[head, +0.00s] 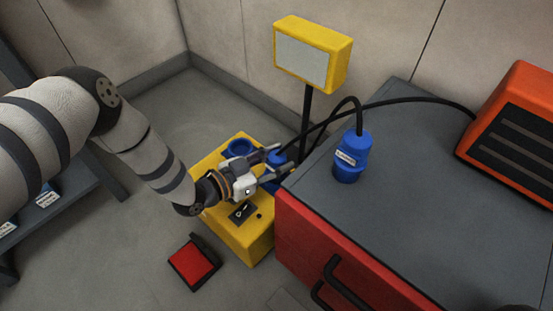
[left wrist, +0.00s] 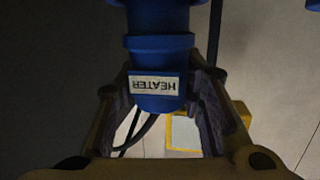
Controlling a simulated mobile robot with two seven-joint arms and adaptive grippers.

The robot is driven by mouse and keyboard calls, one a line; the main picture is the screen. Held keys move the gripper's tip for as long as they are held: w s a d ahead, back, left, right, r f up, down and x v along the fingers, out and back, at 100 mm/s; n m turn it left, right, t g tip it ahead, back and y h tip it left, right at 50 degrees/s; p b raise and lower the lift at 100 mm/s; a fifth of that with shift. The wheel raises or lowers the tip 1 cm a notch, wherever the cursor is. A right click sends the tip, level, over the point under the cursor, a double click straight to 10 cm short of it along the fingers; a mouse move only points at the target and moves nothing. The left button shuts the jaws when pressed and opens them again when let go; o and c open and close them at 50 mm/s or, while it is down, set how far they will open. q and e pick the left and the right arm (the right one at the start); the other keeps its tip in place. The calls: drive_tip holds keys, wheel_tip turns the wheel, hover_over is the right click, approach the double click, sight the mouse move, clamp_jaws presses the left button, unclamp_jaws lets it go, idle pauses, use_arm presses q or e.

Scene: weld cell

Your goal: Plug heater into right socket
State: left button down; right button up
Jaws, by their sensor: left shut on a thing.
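My left gripper (head: 281,162) is shut on the blue heater plug (left wrist: 158,92), whose white label reads HEATER, upside down in the left wrist view. The plug also shows between the fingers in the head view (head: 275,157). The yellow socket box (head: 257,238) stands below the gripper. Its left socket (head: 238,147) is blue and looks empty. Blue of the right socket (head: 268,186) shows just below the fingers, mostly hidden. I cannot tell whether the plug is seated in it. The orange heater (head: 515,135) stands on the cabinet at right. My right gripper is out of view.
A second blue plug (head: 351,158) with an unreadable label stands on the grey-topped red cabinet (head: 420,190), close right of the gripper. Black cables (head: 400,100) loop above the cabinet edge. A yellow-framed panel (head: 310,55) stands on a post behind. A red pedal (head: 194,262) lies on the floor.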

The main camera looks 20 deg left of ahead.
use_arm(q)
drive_tip(key=shift+f+b, duration=0.45)
drive_tip(key=shift+f, duration=0.1)
drive_tip(key=c, duration=1.3)
unclamp_jaws()
drive_tip(key=shift+c, duration=0.2)
drive_tip(key=p+v, duration=0.4)
drive_tip(key=v, duration=0.6)
drive_tip(key=shift+r+p, duration=0.15)
drive_tip(key=shift+p, duration=0.25)
drive_tip(key=shift+s+a, duration=0.25)
drive_tip(key=shift+s, duration=0.2)
